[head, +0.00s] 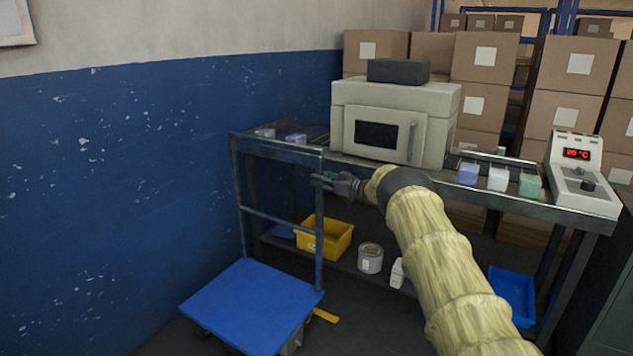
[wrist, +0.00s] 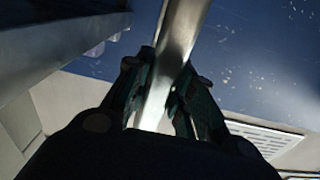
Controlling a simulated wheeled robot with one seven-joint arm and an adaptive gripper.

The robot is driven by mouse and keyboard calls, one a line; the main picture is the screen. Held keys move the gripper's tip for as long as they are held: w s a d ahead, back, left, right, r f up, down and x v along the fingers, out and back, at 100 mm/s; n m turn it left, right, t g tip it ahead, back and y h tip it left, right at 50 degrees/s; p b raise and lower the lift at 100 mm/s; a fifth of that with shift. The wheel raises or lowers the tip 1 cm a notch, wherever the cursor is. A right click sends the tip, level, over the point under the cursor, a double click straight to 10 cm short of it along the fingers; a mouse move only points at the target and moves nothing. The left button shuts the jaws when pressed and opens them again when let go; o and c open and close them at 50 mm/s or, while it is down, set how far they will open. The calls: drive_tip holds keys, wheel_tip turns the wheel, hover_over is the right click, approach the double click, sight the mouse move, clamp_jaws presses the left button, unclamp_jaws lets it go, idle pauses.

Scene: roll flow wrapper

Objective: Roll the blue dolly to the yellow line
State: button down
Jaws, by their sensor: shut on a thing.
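The blue dolly (head: 250,304) stands on the floor at lower left, with a flat blue deck and an upright grey tube handle (head: 319,232) at its far side. My gripper (head: 322,181) is shut on the right post of that handle, near its top. In the wrist view my gripper's fingers (wrist: 160,95) close on both sides of the shiny metal tube (wrist: 182,40). A short piece of the yellow line (head: 326,315) shows on the floor just right of the dolly; the rest of it is hidden.
A workbench (head: 480,195) with a beige wrapper machine (head: 390,120) stands behind the handle. On its lower shelf are a yellow bin (head: 333,240), a can (head: 370,258) and a blue tray (head: 513,295). A blue wall (head: 120,190) runs close along the dolly's left.

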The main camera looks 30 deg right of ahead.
drive_tip(key=shift+d+r, duration=0.25)
drive_tip(key=shift+d, duration=0.05)
drive_tip(key=c, duration=1.7)
unclamp_jaws()
drive_tip(key=o, duration=0.5)
drive_tip(key=shift+w+d+f, duration=0.1)
drive_tip(key=shift+w+f, duration=0.1)
drive_tip(key=shift+f, duration=0.05)
drive_tip(key=shift+a, duration=0.2)
drive_tip(key=v, duration=1.2)
drive_tip(key=shift+s, duration=0.1)
